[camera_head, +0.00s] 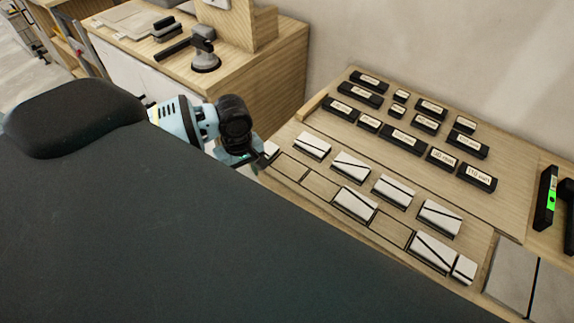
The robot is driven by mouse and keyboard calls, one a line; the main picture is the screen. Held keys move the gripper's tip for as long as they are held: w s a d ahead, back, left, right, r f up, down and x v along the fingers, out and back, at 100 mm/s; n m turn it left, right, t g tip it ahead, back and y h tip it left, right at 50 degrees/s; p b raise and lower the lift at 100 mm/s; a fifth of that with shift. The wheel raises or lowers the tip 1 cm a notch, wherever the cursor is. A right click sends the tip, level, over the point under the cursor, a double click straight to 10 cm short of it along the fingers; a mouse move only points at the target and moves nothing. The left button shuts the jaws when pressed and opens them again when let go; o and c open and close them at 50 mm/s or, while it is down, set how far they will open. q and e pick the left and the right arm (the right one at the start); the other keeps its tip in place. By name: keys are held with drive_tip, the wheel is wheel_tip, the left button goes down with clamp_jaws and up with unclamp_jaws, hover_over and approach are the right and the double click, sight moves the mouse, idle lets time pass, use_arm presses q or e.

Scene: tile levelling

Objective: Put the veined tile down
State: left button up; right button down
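Several white tiles with dark veins lie on the wooden work board (480,238). In the back row are tiles such as one at the left (312,145) and one at the right (439,217). The front row holds a veined tile (355,204), another (432,252) and a narrow end piece (464,269), with bare gaps between. My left gripper (252,164) is low at the board's left end, beside a small white piece (270,149). Its fingers are mostly hidden by its wrist, so I cannot tell its opening or whether it holds a tile. My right gripper is out of view.
Several black labelled blocks (403,140) stand on the back of the board. A level with a green patch (550,197) is at the right, near large grey tiles (512,272). A wooden cabinet (265,85) with a suction-cup tool (205,57) stands behind my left arm.

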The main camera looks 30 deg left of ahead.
use_arm(q)
drive_tip(key=a+n, duration=0.1)
drive_tip(key=a+r+n, duration=0.1)
drive_tip(key=a, duration=0.1)
drive_tip(key=a+r+n, duration=0.1)
drive_tip(key=n, duration=0.1)
drive_tip(key=shift+w+a, duration=0.2)
drive_tip(key=shift+w, duration=0.1)
hover_over(289, 167)
drive_tip(key=shift+w+f, duration=0.1)
drive_tip(key=shift+f, duration=2.5)
drive_tip(key=shift+f, duration=0.1)
drive_tip(key=o, duration=1)
wheel_tip(289, 167, up, 12)
